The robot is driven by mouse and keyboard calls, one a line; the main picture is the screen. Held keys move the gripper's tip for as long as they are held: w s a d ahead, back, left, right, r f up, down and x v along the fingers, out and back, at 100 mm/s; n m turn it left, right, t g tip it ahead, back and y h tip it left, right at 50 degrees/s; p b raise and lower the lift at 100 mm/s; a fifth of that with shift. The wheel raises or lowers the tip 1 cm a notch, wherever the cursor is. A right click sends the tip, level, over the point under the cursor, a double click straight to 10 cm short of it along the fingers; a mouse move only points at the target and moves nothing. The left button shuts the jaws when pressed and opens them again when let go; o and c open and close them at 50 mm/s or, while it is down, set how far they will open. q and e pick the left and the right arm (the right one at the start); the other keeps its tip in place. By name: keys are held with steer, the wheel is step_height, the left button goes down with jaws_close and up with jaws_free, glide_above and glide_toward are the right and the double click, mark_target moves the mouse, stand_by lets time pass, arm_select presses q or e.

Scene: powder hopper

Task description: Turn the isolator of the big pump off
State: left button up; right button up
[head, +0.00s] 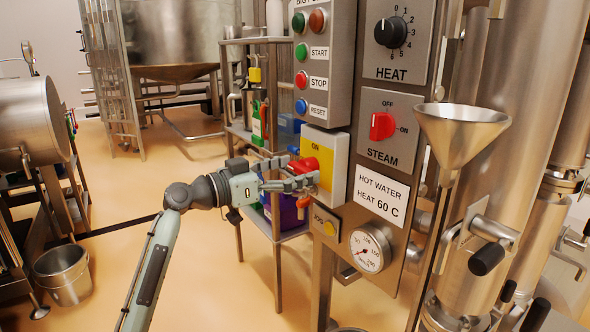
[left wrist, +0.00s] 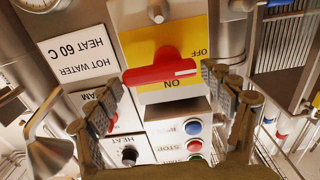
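The big pump's isolator is a yellow plate (head: 338,171) with a red handle (head: 322,160), below the start, stop and reset buttons. The left wrist view, upside down, shows the red handle (left wrist: 160,70) lying nearly level across the yellow plate (left wrist: 130,47). The white line on its right end points toward the OFF side; ON is printed below it there. My left gripper (head: 300,182) is in front of the isolator. In the left wrist view its fingers (left wrist: 165,98) are wide apart, with the handle ahead between them and no clear contact. My right gripper is out of view.
The button box (head: 320,110) is just above the isolator. The steam knob (head: 382,126), heat knob (head: 395,32) and gauge (head: 369,250) are to its right, with a steel funnel (head: 456,130) beyond. A shelf rack (head: 238,130) stands behind my gripper.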

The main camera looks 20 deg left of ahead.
arm_select(q)
steer(key=shift+o, duration=0.4)
steer(key=v, duration=1.2)
